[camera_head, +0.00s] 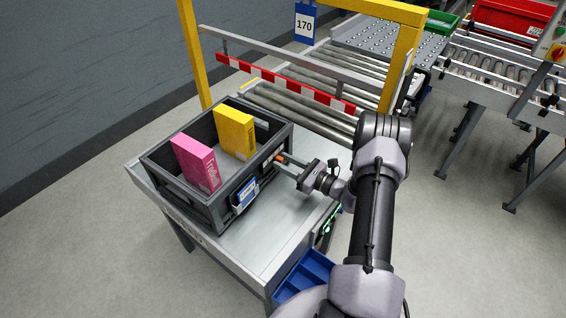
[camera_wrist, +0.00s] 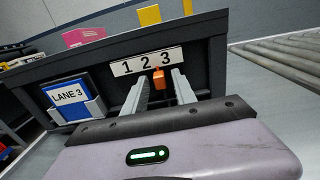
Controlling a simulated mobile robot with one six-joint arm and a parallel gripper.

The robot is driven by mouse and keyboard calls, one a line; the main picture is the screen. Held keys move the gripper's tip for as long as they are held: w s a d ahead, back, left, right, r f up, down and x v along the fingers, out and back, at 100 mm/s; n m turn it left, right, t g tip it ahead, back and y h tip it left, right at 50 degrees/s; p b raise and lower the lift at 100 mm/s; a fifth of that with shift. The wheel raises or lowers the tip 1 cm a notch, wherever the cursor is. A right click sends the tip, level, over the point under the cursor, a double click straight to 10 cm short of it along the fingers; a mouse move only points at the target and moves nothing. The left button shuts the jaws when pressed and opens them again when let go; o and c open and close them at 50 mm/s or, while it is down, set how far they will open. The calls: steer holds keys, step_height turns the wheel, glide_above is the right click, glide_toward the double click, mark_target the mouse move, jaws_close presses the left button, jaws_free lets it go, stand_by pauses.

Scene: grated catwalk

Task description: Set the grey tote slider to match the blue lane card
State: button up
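The dark grey tote (camera_head: 178,207) sits on a metal table and holds a pink box and a yellow box. In the wrist view, its front wall (camera_wrist: 208,58) carries a white strip (camera_wrist: 146,60) marked 1 2 3. An orange slider knob (camera_wrist: 158,83) shows below the strip, near the 3 and slightly left of it; its exact setting is hard to tell. The blue lane card (camera_wrist: 70,97), left of the strip, reads LANE 3. My gripper (camera_wrist: 160,76) is open, its fingers on either side of the knob, with gaps visible. In the head view my gripper (camera_head: 284,164) reaches the tote's right side.
The table (camera_head: 262,232) is bare in front of the tote. A roller conveyor (camera_head: 330,75) lies behind, under a yellow frame (camera_head: 193,50) with a red-white bar (camera_head: 285,84) and a blue 170 sign (camera_head: 305,24). Blue bins (camera_head: 303,276) hang by the table's near edge.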

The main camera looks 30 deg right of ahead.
steer(key=c, duration=0.7)
steer(key=shift+w+d+b, duration=0.15)
steer(key=shift+d+b, duration=0.2)
steer(key=shift+d, duration=0.1)
steer(key=shift+w+d, duration=0.1)
steer(key=shift+d, duration=0.1)
steer(key=o, duration=0.7)
